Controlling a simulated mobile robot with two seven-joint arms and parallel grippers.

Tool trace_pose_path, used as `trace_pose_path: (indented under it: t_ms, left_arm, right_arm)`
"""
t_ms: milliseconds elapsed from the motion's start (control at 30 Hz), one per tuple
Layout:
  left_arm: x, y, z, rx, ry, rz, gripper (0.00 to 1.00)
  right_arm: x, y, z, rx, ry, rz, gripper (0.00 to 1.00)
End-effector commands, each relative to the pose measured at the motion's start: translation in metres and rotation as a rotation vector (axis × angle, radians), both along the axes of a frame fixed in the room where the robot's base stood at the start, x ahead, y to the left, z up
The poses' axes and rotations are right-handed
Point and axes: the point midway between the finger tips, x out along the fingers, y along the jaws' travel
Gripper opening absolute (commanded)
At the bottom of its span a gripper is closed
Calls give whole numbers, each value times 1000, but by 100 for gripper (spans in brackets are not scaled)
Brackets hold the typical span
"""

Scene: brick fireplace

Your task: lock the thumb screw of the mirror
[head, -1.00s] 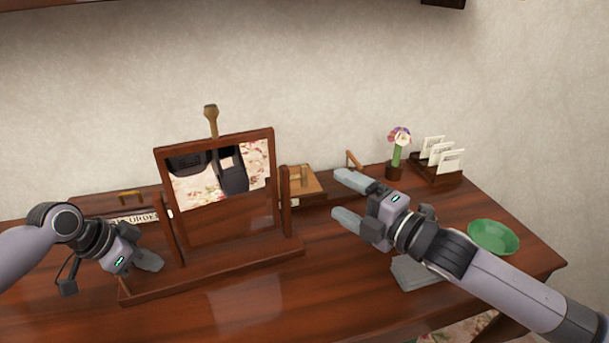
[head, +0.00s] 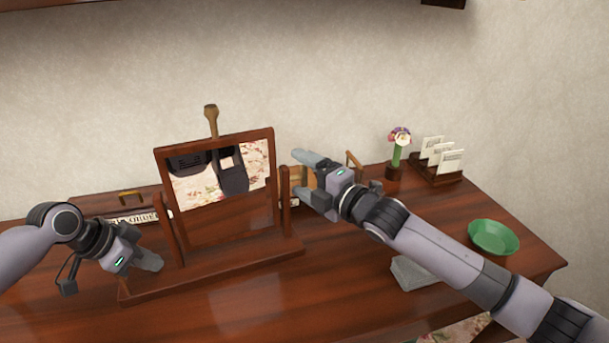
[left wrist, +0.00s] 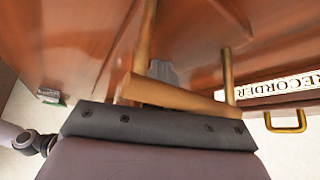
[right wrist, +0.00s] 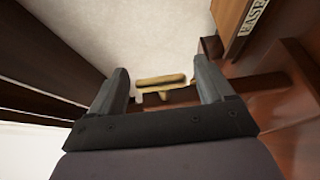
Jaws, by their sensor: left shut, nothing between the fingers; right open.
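The mirror (head: 195,190) stands in a dark wooden frame between two posts on the desk. A brass T-shaped thumb screw (right wrist: 160,80) shows in the right wrist view, between the fingers of my right gripper (right wrist: 160,86) and ahead of them. My right gripper is open and empty, beside the right post (head: 285,187) in the head view (head: 307,178); a gap to the screw is hard to judge. My left gripper (head: 152,262) is shut and empty by the lower left of the stand. In the left wrist view a tan bar (left wrist: 180,95) with two rods lies across its fingers.
A box labelled RECORDER (head: 125,215) with a brass handle stands behind the left post. A flower in a pot (head: 395,172), a letter holder (head: 436,172), a green bowl (head: 493,237) and a grey block (head: 412,272) are on the right.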

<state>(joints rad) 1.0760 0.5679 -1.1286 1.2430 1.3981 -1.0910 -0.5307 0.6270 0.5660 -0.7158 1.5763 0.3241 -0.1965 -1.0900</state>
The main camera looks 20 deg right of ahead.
Motion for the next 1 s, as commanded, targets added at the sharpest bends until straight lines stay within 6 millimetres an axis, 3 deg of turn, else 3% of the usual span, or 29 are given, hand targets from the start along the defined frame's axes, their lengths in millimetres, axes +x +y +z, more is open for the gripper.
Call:
trace_pose_path:
  t_ms: [33,167,300,333,667,1000]
  left_arm:
    - [-3,4,-9,12,15,4,0]
    - [-3,4,-9,12,15,4,0]
    - [-3,4,-9,12,15,4,0]
    - [-3,4,-9,12,15,4,0]
    - [-3,4,-9,12,15,4,0]
    - [-3,4,-8,11,14,3,0]
  right_arm:
    - [0,0,-1,0,0,0,81]
    - [0,0,-1,0,0,0,78]
    - [0,0,-1,0,-1,0,32]
    - [0,0,0,0,-1,0,29]
    - [0,1,2,-4,30,5,29]
    - [1,0,5,-31,240,3,28]
